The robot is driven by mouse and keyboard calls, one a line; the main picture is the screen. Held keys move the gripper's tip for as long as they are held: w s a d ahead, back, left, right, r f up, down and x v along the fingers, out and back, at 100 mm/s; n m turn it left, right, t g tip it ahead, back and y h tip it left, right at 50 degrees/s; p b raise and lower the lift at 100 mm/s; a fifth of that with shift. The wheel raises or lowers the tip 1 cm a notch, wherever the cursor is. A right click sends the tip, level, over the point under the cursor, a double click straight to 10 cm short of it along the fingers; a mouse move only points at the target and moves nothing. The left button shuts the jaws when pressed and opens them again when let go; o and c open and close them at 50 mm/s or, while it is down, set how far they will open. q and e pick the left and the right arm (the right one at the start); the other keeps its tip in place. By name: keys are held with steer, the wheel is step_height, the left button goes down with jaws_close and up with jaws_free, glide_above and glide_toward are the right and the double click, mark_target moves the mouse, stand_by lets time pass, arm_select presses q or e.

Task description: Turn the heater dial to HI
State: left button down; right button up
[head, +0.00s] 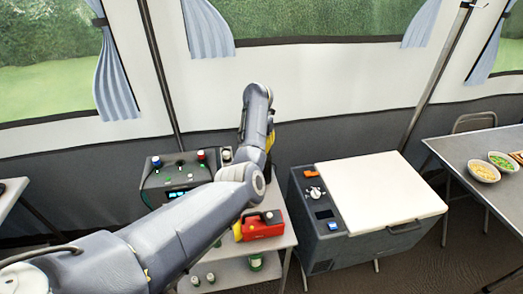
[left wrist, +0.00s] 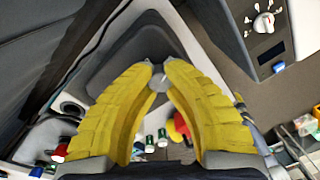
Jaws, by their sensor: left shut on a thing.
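My left gripper (left wrist: 158,74) has its yellow fingertips closed on a small grey knob-like piece (left wrist: 158,83), which looks like the heater dial. The piece sits against a dark grey rounded body (left wrist: 150,40), apparently the heater. The fingers cover most of the piece, so its markings and pointer cannot be read. In the head view my left arm reaches over the small table, and only a bit of yellow gripper (head: 270,140) shows behind the arm. The arm hides most of the heater there. My right gripper is in neither view.
A cooler box (head: 300,235) with a white lid (head: 375,190) and its own white dial (head: 315,192) stands right. A dark control box (head: 160,180) with knobs is left of the arm. A red case (head: 270,229) stands close below the arm. Food bowls (head: 483,171) are far right.

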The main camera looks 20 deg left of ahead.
arm_select(q)
steer(key=shift+a, duration=0.1)
stand_by(0.4)
steer(key=c, duration=1.2)
jaws_free()
steer(key=shift+o, duration=0.2)
step_height(320, 180, up, 12)
steer(key=shift+a, duration=0.25)
steer(key=shift+a, duration=0.1)
